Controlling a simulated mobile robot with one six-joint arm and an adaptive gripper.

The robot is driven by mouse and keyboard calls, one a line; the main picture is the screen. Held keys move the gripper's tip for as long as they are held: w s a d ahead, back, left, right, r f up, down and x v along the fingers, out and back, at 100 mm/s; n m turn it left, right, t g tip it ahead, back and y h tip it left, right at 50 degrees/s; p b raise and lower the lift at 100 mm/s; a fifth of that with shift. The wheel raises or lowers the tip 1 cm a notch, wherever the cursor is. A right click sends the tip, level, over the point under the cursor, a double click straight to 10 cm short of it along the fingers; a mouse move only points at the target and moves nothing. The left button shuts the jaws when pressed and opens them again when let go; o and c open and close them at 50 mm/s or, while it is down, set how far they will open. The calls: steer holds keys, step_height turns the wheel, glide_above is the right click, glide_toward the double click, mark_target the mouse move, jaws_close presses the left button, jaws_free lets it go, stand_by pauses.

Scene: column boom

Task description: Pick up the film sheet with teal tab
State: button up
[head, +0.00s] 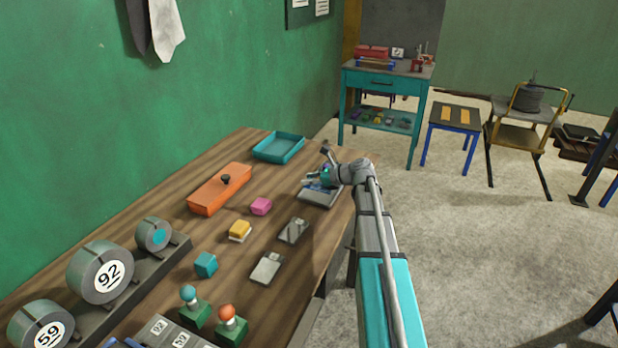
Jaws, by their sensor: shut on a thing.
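My gripper (322,182) is at the far right part of the wooden bench, low over a grey flat block (318,197). It is shut on a small teal piece (326,174), which looks like the tab of the film sheet. The gripper hides most of the sheet, so I cannot tell whether it still touches the block.
The bench (150,205) also holds a teal tray (278,148), an orange box (220,188), a pink block (261,206), a yellow block (240,230), a teal cube (205,264), two dark-and-grey plates (267,268) and numbered rolls (100,273).

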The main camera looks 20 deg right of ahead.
steer(key=s+a+r+p, duration=0.2)
steer(key=s+r+p, duration=0.5)
steer(key=s, duration=0.5)
steer(key=shift+s+a+r, duration=0.15)
steer(key=shift+a+r, duration=0.05)
steer(key=shift+r, duration=0.45)
step_height(320, 180, up, 2)
steer(key=p, duration=0.2)
steer(key=shift+r+p, duration=0.2)
steer(key=shift+p, duration=0.15)
steer(key=shift+s+f, duration=0.1)
steer(key=shift+s, duration=0.05)
